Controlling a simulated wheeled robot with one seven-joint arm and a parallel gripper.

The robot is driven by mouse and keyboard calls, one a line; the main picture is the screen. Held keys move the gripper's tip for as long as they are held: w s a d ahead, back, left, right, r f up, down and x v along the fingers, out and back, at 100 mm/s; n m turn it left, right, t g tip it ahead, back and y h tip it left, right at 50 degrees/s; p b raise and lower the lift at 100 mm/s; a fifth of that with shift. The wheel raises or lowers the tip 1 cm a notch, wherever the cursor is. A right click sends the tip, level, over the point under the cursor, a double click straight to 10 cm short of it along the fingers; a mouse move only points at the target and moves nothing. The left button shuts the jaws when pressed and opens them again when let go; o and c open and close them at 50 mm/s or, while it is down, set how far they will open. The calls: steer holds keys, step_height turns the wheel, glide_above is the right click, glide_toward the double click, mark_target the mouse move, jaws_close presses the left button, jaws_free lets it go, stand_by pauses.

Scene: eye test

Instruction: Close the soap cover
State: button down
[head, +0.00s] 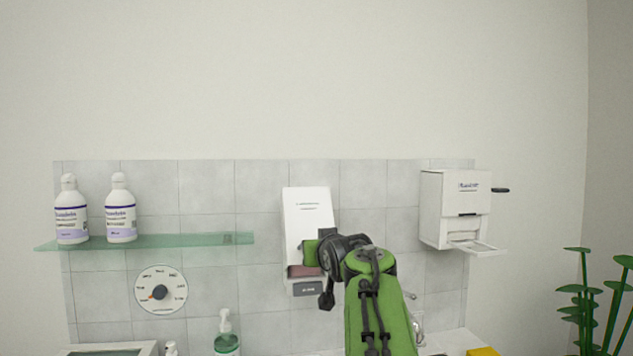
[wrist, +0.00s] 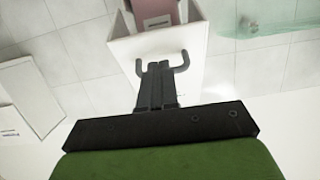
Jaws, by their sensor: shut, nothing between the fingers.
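The soap dispenser hangs on the tiled wall, and its white soap cover (head: 307,210) stands tilted out, open. A pink part (head: 305,271) shows below the cover, above a grey label (head: 310,289). In the wrist view the white cover (wrist: 195,75) lies beyond my fingers, with the pink part (wrist: 157,12) inside it. My gripper (wrist: 160,68) is shut and empty, its tips in front of the cover; I cannot tell whether they touch it. In the head view my arm and hand hide the fingertips and the dispenser's lower right side.
A glass shelf (head: 190,241) with two white bottles (head: 121,212) is to the left, above a round dial (head: 160,290). A white paper dispenser (head: 455,208) is on the wall to the right. A green pump bottle (head: 227,343) stands below. The wall above is bare.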

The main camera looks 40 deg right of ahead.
steer(key=shift+w+d+f+b, duration=0.2)
steer(key=shift+w+d+f, duration=0.25)
steer(key=shift+w+f, duration=0.85)
steer(key=shift+w+d+f+b, duration=0.2)
steer(key=shift+w+d+f, duration=0.35)
steer(key=shift+f, duration=1.4)
steer(key=shift+w+d+f+b, duration=0.2)
steer(key=shift+w+d+f, duration=0.2)
steer(key=shift+w+f, duration=0.9)
steer(key=shift+s+f, duration=0.3)
steer(key=shift+a+r, duration=0.1)
